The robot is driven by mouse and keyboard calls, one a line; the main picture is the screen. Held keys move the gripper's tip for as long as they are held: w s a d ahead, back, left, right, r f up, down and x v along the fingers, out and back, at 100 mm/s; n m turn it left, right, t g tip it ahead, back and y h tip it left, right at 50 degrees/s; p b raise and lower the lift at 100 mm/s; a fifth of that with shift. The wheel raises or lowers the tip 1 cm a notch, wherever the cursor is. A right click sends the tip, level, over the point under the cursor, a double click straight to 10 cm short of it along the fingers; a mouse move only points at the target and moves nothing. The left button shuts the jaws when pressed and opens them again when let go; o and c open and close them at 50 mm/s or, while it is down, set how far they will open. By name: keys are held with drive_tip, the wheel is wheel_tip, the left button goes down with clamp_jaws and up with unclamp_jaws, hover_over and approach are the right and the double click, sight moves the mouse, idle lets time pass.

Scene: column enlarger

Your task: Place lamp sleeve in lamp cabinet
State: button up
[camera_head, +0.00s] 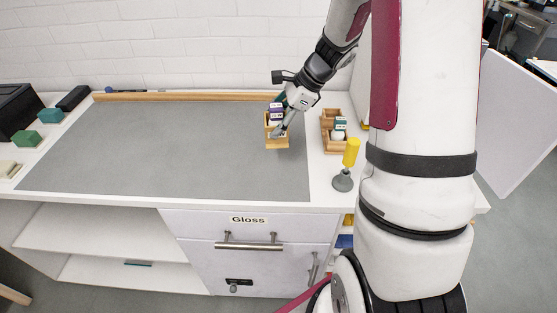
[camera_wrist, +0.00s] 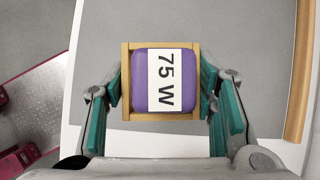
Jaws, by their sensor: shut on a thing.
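The lamp sleeve appears to be a purple block (camera_wrist: 142,85) with a white "75 W" label, set in a light wooden frame (camera_wrist: 160,46). In the head view the purple block (camera_head: 276,106) shows above the wood (camera_head: 277,143), over the right part of the grey mat. My gripper (camera_wrist: 162,68) has its teal-padded fingers on both sides of the wooden frame and is shut on the framed sleeve. Whether the frame rests on the mat or hangs just above it, I cannot tell. I cannot tell which thing is the lamp cabinet.
A wooden tray (camera_head: 335,147) with a small green-and-white item stands to the right. A yellow-handled tool (camera_head: 351,152) stands near the front edge. A drawer labelled Gloss (camera_head: 248,240) is below, shut. The mat's middle (camera_head: 170,145) is clear; small blocks (camera_head: 28,139) lie far left.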

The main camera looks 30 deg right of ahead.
drive_tip(key=shift+f, duration=0.1)
wheel_tip(320, 180, down, 10)
drive_tip(key=shift+r+p, duration=0.25)
drive_tip(key=shift+p, duration=0.1)
drive_tip(key=o, duration=1.7)
